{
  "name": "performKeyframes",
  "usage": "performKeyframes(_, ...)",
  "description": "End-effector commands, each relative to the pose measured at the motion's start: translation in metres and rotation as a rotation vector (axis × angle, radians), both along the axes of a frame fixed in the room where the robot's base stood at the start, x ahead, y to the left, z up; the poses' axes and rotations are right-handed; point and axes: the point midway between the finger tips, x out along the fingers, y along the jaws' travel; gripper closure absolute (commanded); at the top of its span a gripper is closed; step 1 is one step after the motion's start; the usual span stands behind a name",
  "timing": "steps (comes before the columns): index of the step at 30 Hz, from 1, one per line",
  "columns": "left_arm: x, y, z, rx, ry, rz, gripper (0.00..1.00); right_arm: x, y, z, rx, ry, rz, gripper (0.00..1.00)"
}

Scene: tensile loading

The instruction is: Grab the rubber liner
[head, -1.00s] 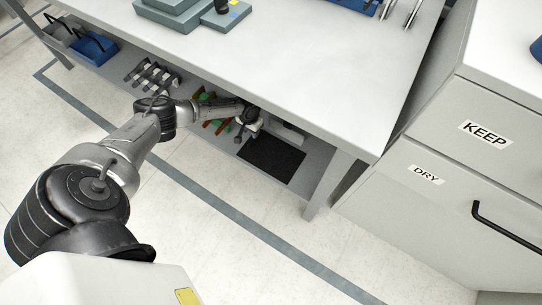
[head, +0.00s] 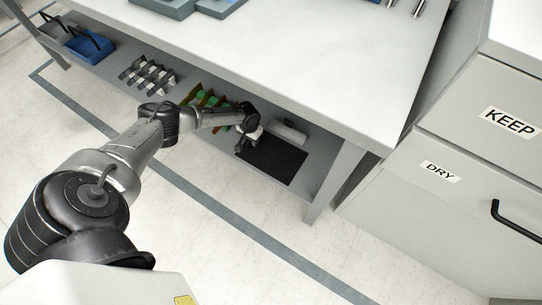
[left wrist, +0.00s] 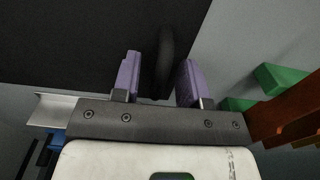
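The rubber liner (head: 277,161) is a flat black mat on the lower shelf under the bench. In the left wrist view its dark surface (left wrist: 60,40) fills the upper left. A raised black strip or loop (left wrist: 165,55) stands up from it. My left gripper (left wrist: 158,80) has two purple fingers, open, with this raised part between them, closer to the right finger. A gap shows on the left side; contact on the right cannot be told. In the head view my left gripper (head: 242,147) is at the liner's far left corner, partly hidden by its wrist. My right gripper is out of view.
The shelf (head: 322,182) lies beneath the bench top (head: 270,60), whose leg (head: 333,185) stands right of the liner. A grey block (head: 289,132) lies behind the liner. Green and orange pieces (head: 205,98) and grey racks (head: 148,74) are to the left. Drawers (head: 460,150) stand at right.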

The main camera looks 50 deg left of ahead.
Motion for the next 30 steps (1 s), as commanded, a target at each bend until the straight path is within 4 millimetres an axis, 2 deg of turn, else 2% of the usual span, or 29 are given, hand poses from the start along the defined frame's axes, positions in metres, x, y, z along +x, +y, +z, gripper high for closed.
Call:
performKeyframes(5,0.0002,0.0000,0.0010,0.000,0.000,0.000,0.60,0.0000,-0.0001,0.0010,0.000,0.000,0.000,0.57)
performKeyframes(18,-0.0001,-0.0001,0.0008,0.000,0.000,0.000,1.00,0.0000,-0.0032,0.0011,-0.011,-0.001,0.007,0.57)
performKeyframes(30,0.0002,-0.0002,0.0015,-0.001,0.000,0.000,1.00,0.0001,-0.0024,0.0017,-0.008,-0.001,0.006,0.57)
